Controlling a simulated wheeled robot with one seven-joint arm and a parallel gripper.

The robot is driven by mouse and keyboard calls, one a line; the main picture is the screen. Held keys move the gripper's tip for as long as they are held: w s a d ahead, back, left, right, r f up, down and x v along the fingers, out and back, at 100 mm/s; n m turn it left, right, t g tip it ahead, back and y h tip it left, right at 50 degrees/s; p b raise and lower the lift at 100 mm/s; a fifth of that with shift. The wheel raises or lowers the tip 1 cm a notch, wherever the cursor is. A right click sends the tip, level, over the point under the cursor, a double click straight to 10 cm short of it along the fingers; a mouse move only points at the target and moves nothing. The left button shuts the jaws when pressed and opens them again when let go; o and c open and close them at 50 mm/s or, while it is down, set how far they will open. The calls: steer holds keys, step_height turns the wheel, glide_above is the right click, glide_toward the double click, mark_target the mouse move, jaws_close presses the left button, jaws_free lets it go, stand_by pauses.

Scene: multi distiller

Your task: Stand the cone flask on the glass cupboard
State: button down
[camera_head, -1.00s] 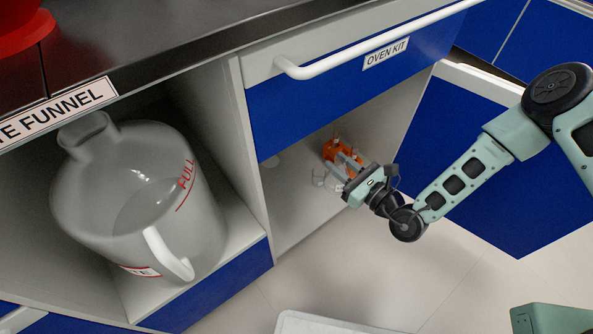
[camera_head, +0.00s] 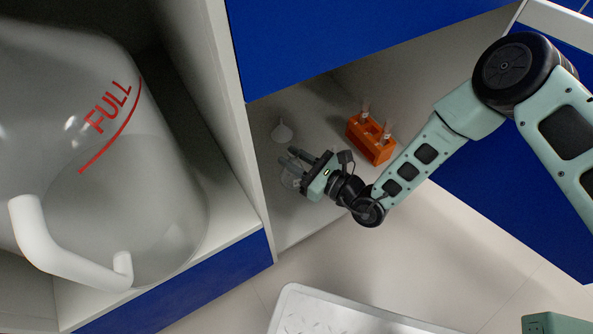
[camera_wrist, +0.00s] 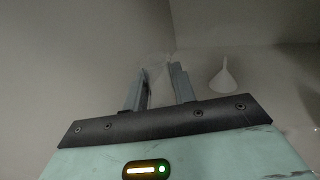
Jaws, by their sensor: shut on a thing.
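My gripper (camera_head: 293,160) reaches into the open compartment under a blue drawer front. Its fingers are shut on a clear glass object that I take to be the cone flask (camera_head: 291,180); it is faint and partly hidden by the fingers. In the wrist view the flask (camera_wrist: 156,68) shows as a pale see-through shape between and beyond the fingertips (camera_wrist: 160,80). Whether its base touches the compartment floor cannot be told. No cupboard in view now carries a label naming it the glass cupboard.
A small white funnel (camera_head: 282,131) stands just beyond the gripper. An orange rack (camera_head: 371,145) with glass tubes stands right of it. A large jug (camera_head: 150,190) marked FULL fills the left compartment. A white tray (camera_head: 335,313) lies below.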

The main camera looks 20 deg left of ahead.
steer(key=shift+f+b, duration=1.3)
steer(key=shift+f, duration=1.15)
steer(key=shift+f, duration=0.1)
steer(key=shift+f, duration=0.15)
steer(key=c, duration=1.1)
jaws_free()
steer(key=shift+c, duration=0.2)
